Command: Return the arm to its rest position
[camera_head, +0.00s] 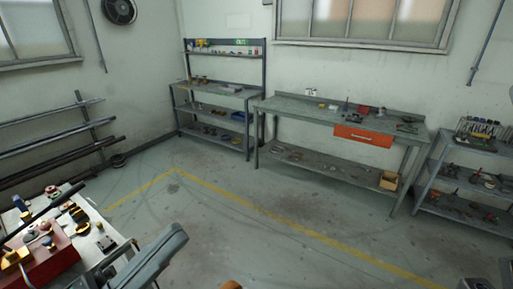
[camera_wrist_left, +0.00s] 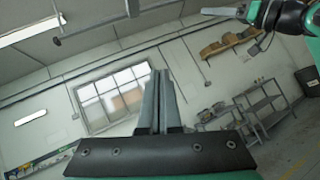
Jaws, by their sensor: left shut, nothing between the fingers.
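My left gripper (camera_head: 177,238) is at the bottom of the head view, seen as grey fingers pointing up and right beside the left-hand table. In the left wrist view my left gripper (camera_wrist_left: 164,77) has its two grey fingers together, shut with nothing between them. Behind the fingers are only the wall and window, well apart. A green and black arm, seemingly my right one, shows at the top right of the left wrist view. A pale piece (camera_wrist_left: 222,11) at its end may be my right gripper; its jaws cannot be made out.
A table with tools and a red box (camera_head: 50,266) stands at the lower left, close to my left gripper. A long workbench (camera_head: 300,106) with an orange drawer (camera_head: 363,137), shelves (camera_head: 215,88) and a pipe rack (camera_head: 50,150) stand along the walls. The middle floor (camera_head: 260,215) is clear.

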